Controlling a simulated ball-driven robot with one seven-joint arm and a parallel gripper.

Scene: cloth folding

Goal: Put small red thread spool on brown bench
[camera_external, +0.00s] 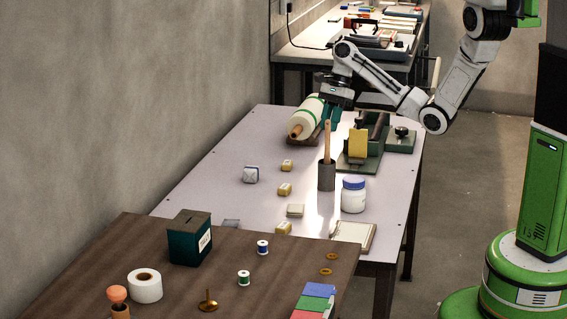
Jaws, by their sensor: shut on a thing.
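My gripper (334,114) is at the far end of the pale table, beside the white roll with green bands. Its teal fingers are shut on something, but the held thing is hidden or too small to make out. I cannot see a red thread spool anywhere. The brown bench (215,285) stands in the foreground at lower left, well apart from my gripper. A blue thread spool (263,247) and a green thread spool (243,278) stand upright on it.
The brown bench also bears a dark green box (190,240), a white tape roll (145,286), a brass piece (208,301) and coloured blocks (316,297). On the pale table (225,150) are a white roll (308,117), a grey cup (327,176) with a stick, and a jar (353,195).

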